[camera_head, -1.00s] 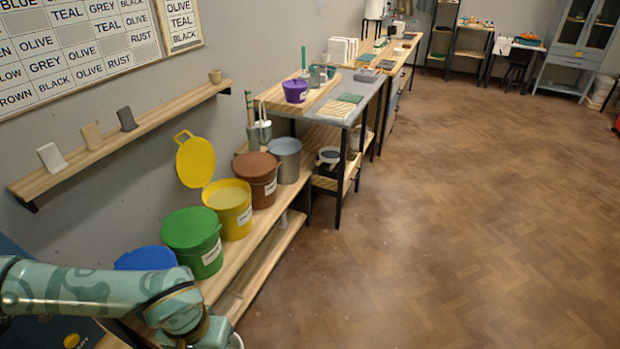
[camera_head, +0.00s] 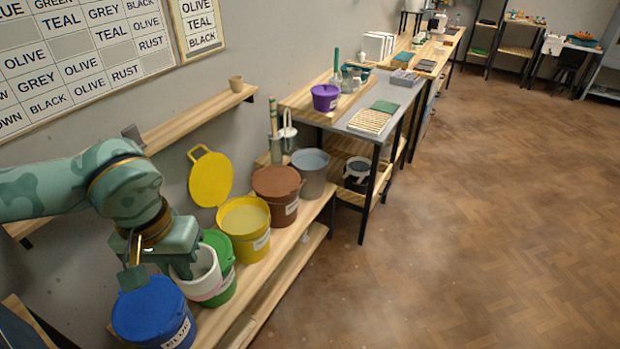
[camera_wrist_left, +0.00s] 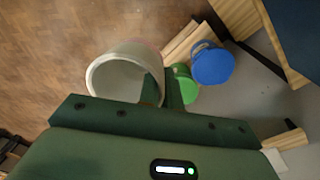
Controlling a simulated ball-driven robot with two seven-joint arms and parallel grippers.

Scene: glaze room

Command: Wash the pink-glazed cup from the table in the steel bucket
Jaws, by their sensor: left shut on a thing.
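My left gripper (camera_head: 186,264) is shut on the wall of a white cup with a pink lower part (camera_head: 207,277), the pink-glazed cup. The gripper holds it in front of the green bucket, hiding part of that bucket. In the left wrist view the cup (camera_wrist_left: 126,76) is beside the fingers (camera_wrist_left: 166,90), its open mouth facing the camera and its inside looking empty. The steel bucket (camera_head: 314,178) stands at the far end of the bucket row, open, with grey-blue liquid inside. The gripper is well short of it. My right gripper is not in view.
Between cup and steel bucket stand the green bucket (camera_head: 219,243), the yellow bucket (camera_head: 250,240) with its lid (camera_head: 210,180) raised, and the brown bucket (camera_head: 277,195). A blue bucket (camera_head: 150,312) is nearest. A wall shelf (camera_head: 190,123) runs above. Floor to the right is clear.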

